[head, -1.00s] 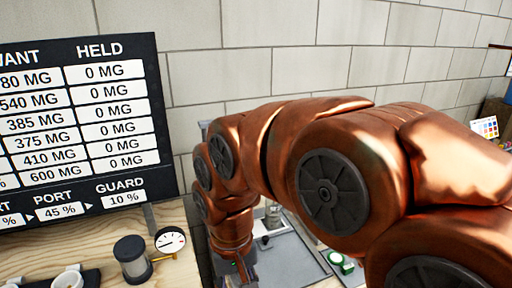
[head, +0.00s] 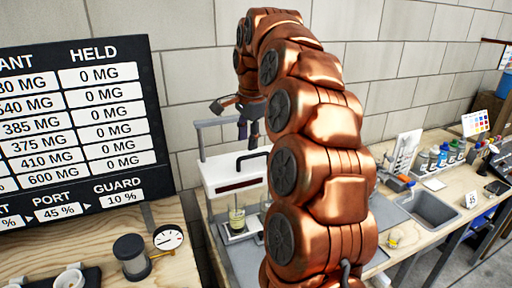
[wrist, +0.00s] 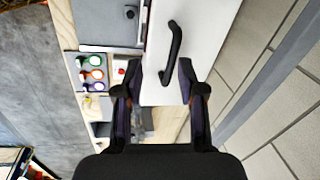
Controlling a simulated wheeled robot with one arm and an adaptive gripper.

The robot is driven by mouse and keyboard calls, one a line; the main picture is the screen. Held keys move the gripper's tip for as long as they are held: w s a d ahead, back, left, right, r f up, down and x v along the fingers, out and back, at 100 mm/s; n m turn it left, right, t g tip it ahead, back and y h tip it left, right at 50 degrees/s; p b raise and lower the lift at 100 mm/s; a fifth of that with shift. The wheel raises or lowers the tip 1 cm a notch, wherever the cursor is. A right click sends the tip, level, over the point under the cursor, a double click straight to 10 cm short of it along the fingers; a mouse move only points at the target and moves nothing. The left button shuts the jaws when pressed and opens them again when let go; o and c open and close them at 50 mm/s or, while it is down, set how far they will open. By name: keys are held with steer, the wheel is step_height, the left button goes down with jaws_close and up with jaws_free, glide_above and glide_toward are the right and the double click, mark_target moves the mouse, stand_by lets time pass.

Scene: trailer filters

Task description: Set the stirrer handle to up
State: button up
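The stirrer handle looks to be the black bar handle (head: 247,161) on a white housing (head: 213,173) in the head view; part of it is hidden behind my arm. In the wrist view the black handle (wrist: 173,52) stands on the white panel (wrist: 205,42), just beyond and between my fingertips. My gripper (head: 249,130) is above the housing, its fingers pointing down. In the wrist view my gripper (wrist: 161,76) is open and empty, with the handle apart from both fingers as far as I can tell.
A glass with yellowish liquid (head: 237,220) stands below the housing. A grey frame post (head: 201,145) rises beside it. A dark board (head: 75,120) and a gauge (head: 168,237) are at left. A sink (head: 430,207) and several bottles (head: 433,158) are at right.

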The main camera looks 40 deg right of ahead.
mark_target(256, 154)
steer(key=w+d+m, duration=0.1)
steer(key=d+m, duration=0.2)
steer(key=d, duration=0.1)
steer(key=shift+w+d+f+p, duration=0.1)
steer(key=shift+w+f+p, duration=0.25)
steer(key=shift+f, duration=0.75)
steer(key=shift+w+d+f+p, duration=0.15)
steer(key=shift+f+p, duration=0.4)
steer(key=shift+f, duration=0.6)
steer(key=shift+w+d+f+p, duration=0.1)
steer(key=shift+w+f+p, duration=0.25)
steer(key=shift+f, duration=0.75)
steer(key=shift+s, duration=0.1)
jaws_close()
